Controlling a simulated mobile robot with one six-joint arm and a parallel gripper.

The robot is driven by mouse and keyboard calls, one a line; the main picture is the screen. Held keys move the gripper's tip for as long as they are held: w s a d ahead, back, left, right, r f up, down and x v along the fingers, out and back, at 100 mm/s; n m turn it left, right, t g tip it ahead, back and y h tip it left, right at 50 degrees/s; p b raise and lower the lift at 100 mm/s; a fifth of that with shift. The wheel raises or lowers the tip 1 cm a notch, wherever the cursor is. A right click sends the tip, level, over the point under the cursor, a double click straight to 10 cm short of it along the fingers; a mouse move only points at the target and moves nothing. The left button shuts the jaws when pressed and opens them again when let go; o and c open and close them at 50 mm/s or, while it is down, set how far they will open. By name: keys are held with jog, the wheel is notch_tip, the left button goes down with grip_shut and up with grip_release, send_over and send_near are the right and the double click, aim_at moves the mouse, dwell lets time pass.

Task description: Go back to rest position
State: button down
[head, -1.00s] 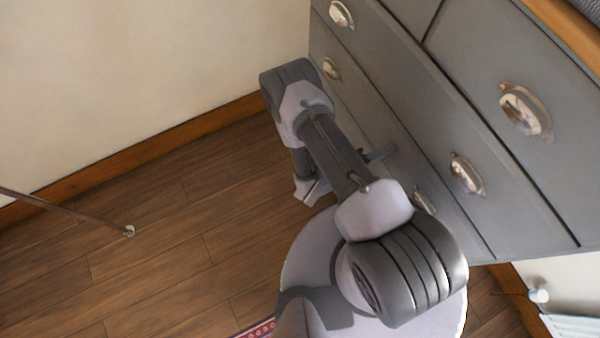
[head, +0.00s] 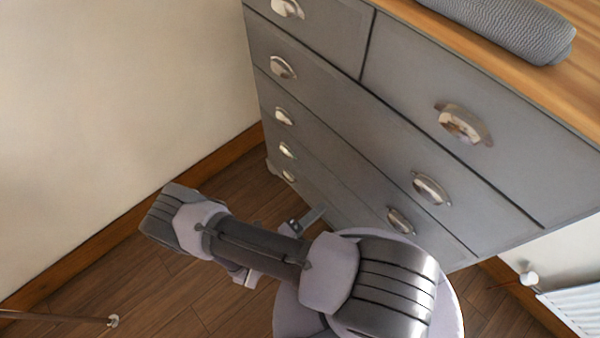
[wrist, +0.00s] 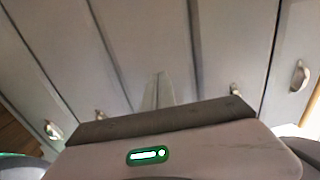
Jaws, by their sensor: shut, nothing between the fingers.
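My gripper (head: 314,216) shows in the head view beside my folded arm, in front of the grey chest of drawers (head: 330,100). Only a small part of it shows there, the rest being hidden behind my arm. In the wrist view the shut fingers (wrist: 157,88) point toward the grey drawer fronts (wrist: 225,45). The fingers are together and hold nothing. The drawers that I can see look closed.
The chest has metal cup handles (head: 463,124) and a wooden top with a grey textured roll (head: 505,28) on it. A pale wall (head: 110,100) stands at the left. A thin rod (head: 60,317) is at lower left. A white radiator (head: 578,308) is at lower right.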

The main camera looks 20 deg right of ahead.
jog(key=s+a+r+n+y, duration=0.1)
jog(key=a+r+n+y, duration=0.1)
jog(key=r+n+y, duration=0.4)
jog(key=s+a+r+n+y, duration=0.1)
jog(key=a+r+n+y, duration=0.2)
jog(key=r+n, duration=0.9)
jog(key=s+a+r+n+y, duration=0.1)
jog(key=a+r+n+y, duration=0.2)
jog(key=r+n+y, duration=0.6)
notch_tip(320, 180, up, 13)
jog(key=shift+s+r+n+y, duration=0.2)
jog(key=shift+n+y, duration=0.1)
jog(key=shift+y, duration=0.2)
